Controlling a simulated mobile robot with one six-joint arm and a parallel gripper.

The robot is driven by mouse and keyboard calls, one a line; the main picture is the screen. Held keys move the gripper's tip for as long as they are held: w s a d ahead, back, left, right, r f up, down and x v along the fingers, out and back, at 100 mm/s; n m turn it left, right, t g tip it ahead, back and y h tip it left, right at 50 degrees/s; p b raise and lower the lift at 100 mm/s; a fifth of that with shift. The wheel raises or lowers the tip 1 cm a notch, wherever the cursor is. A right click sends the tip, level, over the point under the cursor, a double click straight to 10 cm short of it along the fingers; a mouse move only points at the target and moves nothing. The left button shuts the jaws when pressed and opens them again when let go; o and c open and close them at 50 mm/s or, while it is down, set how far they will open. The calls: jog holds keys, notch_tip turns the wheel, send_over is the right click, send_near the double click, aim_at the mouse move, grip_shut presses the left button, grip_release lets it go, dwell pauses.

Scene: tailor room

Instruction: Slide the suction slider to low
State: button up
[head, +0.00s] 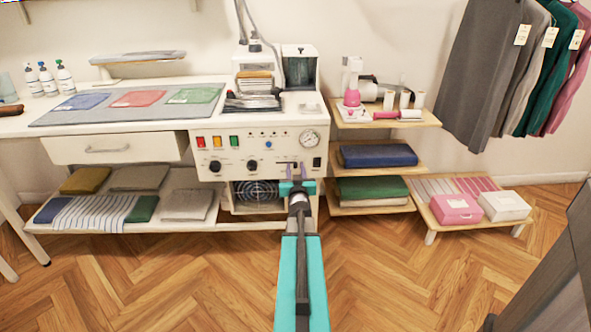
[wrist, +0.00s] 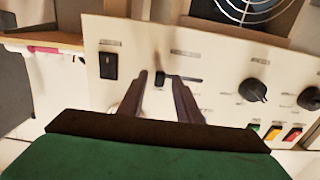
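The suction slider (wrist: 160,79) is a small dark knob in a short horizontal slot on the white control panel (wrist: 226,73). In the wrist view the knob sits between my two finger tips, and the slot runs out to the right of it. My gripper (wrist: 160,77) is open, with a finger on each side of the knob and a visible gap to it on both sides. In the head view my gripper (head: 297,167) reaches the panel's right part, just below the slider slot (head: 287,163), and partly covers that area. The small labels are too blurred to read.
A black rocker switch (wrist: 109,65) sits left of the slider in the wrist view, and a round black knob (wrist: 253,90) to its right. A fan grille (head: 256,190) lies below the panel. A shelf with folded cloth (head: 378,156) stands close on the right.

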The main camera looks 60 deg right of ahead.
dwell(0.3)
grip_shut()
